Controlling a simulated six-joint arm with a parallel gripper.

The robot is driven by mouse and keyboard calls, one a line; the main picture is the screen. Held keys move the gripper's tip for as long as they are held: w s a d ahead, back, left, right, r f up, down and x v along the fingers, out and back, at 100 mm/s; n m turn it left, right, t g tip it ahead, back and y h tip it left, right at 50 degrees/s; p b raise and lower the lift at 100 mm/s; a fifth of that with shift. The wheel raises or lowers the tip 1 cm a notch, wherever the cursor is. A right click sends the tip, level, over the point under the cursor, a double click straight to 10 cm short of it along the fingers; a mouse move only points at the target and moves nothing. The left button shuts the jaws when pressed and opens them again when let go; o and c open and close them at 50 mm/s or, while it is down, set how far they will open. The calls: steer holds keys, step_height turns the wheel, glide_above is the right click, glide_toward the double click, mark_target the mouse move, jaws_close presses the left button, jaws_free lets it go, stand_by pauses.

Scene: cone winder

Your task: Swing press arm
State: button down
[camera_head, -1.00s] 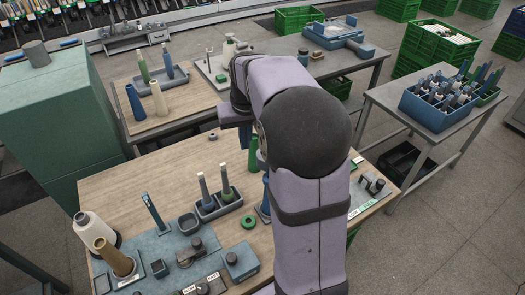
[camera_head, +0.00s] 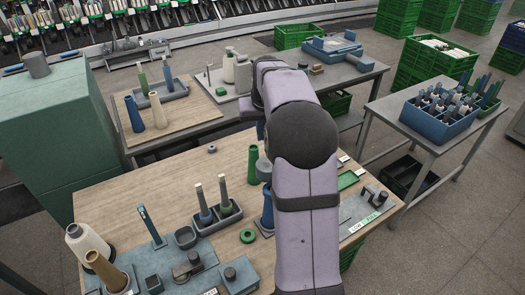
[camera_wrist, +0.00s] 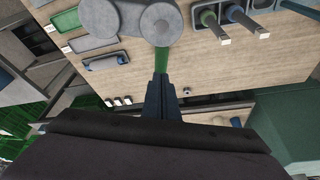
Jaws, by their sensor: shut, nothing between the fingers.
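My gripper (camera_wrist: 161,82) shows in the wrist view with its dark fingers together and nothing between them. In the head view it is hidden behind my arm. A green upright piece (camera_wrist: 161,60) lies just beyond the fingertips; I cannot tell whether they touch. A large grey rounded part (camera_wrist: 150,22) covers its far end. In the head view, a green cone (camera_head: 252,165) stands just left of my arm. A slim blue-teal upright arm (camera_head: 151,226) leans on the blue fixture (camera_head: 165,262) at the front left. I cannot tell for certain which piece is the press arm.
A twin holder (camera_head: 218,216) with two tubes and a green ring (camera_head: 248,235) are on the wooden table. A grey panel with a black handle (camera_head: 366,203) is right of my arm. The table's left middle is clear.

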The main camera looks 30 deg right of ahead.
mark_target(262, 167)
step_height(262, 167, down, 6)
steer(key=s+p, duration=0.1)
steer(key=p, duration=0.2)
steer(key=shift+s+a, duration=0.3)
steer(key=shift+f, duration=0.1)
stand_by(0.4)
steer(key=shift+s+a+f+n+y+b, duration=0.1)
steer(key=shift+s+a+n+y+b, duration=0.1)
steer(key=shift+s+a+n+b, duration=0.35)
steer(key=shift+s+a+f+n+y+b, duration=0.1)
steer(key=shift+s+a+n+y+b, duration=0.15)
steer(key=shift+s+n, duration=0.55)
steer(key=shift+s+a+n+b, duration=0.15)
steer(key=shift+s+n+b, duration=0.1)
steer(key=shift+s+b, duration=0.05)
steer(key=shift+s+a+r, duration=0.1)
steer(key=shift+s+a, duration=0.05)
steer(key=shift+s, duration=0.3)
